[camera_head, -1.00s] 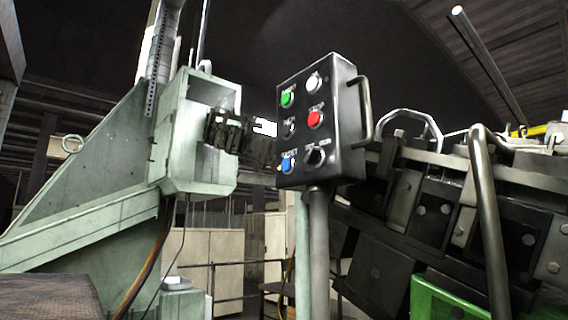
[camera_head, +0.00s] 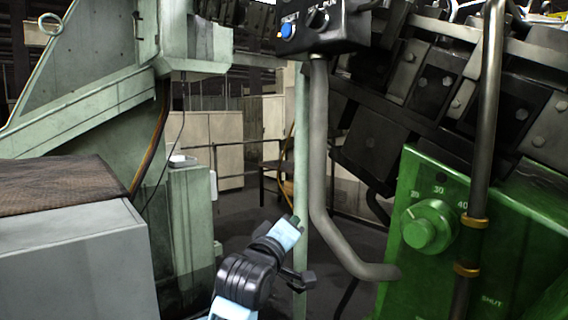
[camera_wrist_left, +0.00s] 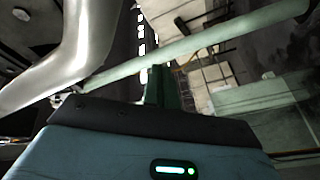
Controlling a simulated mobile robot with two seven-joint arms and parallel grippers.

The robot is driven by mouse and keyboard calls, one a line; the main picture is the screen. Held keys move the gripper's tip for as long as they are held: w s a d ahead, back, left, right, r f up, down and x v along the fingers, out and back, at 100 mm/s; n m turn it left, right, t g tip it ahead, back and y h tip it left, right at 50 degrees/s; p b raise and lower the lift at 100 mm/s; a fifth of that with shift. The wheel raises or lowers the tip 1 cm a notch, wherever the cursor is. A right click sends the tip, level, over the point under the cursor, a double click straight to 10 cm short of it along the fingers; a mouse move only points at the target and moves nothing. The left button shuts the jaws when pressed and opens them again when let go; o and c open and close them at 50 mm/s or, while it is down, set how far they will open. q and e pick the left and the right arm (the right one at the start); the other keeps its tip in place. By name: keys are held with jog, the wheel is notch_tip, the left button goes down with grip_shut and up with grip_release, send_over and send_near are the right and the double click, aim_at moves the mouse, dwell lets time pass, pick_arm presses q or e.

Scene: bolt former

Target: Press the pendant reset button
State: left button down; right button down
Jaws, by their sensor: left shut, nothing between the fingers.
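The lower part of the dark pendant box (camera_head: 345,35) shows at the top of the head view; its upper part is cut off. A blue button (camera_head: 288,31) with a small white label is at its lower left; the label is too small to read surely. A black selector knob (camera_head: 319,20) sits to its right. My left gripper (camera_head: 296,219) is shut and empty, well below the pendant and touching nothing that I can make out. Its dark green fingers (camera_wrist_left: 161,88) show close together in the left wrist view. My right gripper is out of view.
The bent grey pendant pipe (camera_head: 320,150) runs down just right of my left gripper, beside a thin pale green post (camera_head: 301,130). A green machine housing with a dial (camera_head: 425,228) stands right. A grey cabinet (camera_head: 75,255) stands left.

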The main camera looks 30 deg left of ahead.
aim_at(288, 31)
pick_arm(q)
jog(key=s+a+r+n+t+y, duration=0.1)
jog(key=s+r+n, duration=0.2)
jog(key=r, duration=0.9)
jog(key=s+a+r+n+t+y, duration=0.1)
jog(key=s+r+n, duration=0.3)
jog(key=r, duration=0.9)
jog(key=s+a+r+n+t+y, duration=0.1)
jog(key=s+r+n+t, duration=0.1)
jog(key=s+r, duration=0.7)
notch_tip(288, 31, up, 4)
jog(key=shift+a+f+n+t+y+p, duration=0.2)
jog(key=shift+a+n+t+y+p, duration=0.15)
jog(key=shift+n, duration=0.35)
jog(key=w+d, duration=0.3)
jog(key=w, duration=0.5)
jog(key=shift+d, duration=0.2)
jog(key=shift+w+d, duration=0.1)
jog(key=shift+w, duration=0.05)
jog(key=shift+w+d, duration=0.1)
jog(key=shift+w, duration=0.1)
